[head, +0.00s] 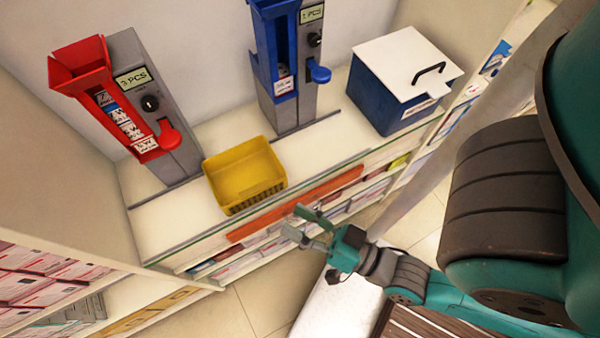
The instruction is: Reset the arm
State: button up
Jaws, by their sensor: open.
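My gripper (300,224) is at the lower middle of the head view, at the end of my teal and black arm. Its two grey-green fingers are spread apart with nothing between them. It is in front of the shelf unit's front edge, below and to the right of the yellow basket (243,177). The arm reaches in from the right, and a large near link hides the right part of the view.
The counter (320,150) holds a red dispenser (128,122), a blue dispenser (277,50) and a blue box with a white lid (405,62). The basket looks empty. Packed shelves (40,275) stand at the lower left. Floor (215,315) shows below.

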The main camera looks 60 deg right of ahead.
jog(key=s+f+n+g+h, duration=0.1)
jog(key=s+f+n+g, duration=0.3)
jog(key=s, duration=0.3)
jog(key=shift+d+f+n, duration=0.4)
jog(key=shift+f+n, duration=0.05)
jog(key=shift+n, duration=0.25)
